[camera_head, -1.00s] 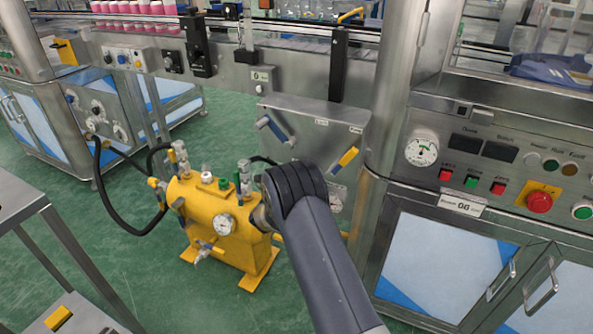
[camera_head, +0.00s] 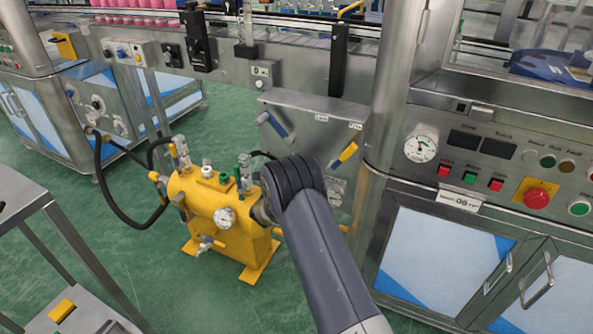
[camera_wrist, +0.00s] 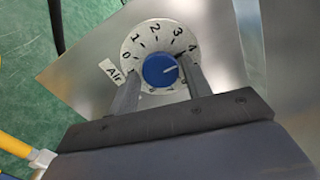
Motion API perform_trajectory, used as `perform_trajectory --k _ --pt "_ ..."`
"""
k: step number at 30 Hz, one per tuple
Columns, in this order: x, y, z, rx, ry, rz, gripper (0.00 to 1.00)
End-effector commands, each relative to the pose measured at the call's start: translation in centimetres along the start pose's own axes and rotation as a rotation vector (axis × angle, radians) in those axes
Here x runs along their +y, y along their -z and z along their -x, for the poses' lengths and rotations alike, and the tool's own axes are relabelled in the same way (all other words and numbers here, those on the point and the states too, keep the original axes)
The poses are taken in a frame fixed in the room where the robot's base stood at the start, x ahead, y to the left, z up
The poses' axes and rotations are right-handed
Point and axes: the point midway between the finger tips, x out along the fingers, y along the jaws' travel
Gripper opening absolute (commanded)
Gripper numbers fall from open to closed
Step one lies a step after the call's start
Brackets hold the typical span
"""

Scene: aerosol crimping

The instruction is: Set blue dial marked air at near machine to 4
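In the wrist view the blue dial (camera_wrist: 154,76) sits at the centre of a round white scale (camera_wrist: 141,45) with numerals from 0 to 4 visible and an "Air" label (camera_wrist: 114,71) at its left. The dial's white mark points right and slightly up, near the 4 or a little past it; the scale beyond is partly covered by the right finger. My gripper (camera_wrist: 162,72) is open, one finger on each side of the dial, with small gaps seeming to show. Touch is not clear. In the head view my dark arm hides the gripper, and I cannot make out the dial.
A yellow tank (camera_head: 238,236) with gauge and valves stands left of my arm. A grey box (camera_head: 313,108) with blue and yellow handles is behind it. A control panel with a red button (camera_head: 537,197) is at right. A grey table (camera_head: 20,205) is at left.

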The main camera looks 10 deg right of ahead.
Motion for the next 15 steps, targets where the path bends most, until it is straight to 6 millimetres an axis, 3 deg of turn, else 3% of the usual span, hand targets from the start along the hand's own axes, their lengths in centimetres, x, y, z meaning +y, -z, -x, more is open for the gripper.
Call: perform_trajectory --k 4,11,15 --pt "0.0 0.0 0.0 0.001 0.0 0.0 0.59" --pt "0.0 0.0 0.0 0.001 0.001 -0.001 0.59" --pt "-0.1 -0.1 1.1 0.0 0.0 0.0 0.59"
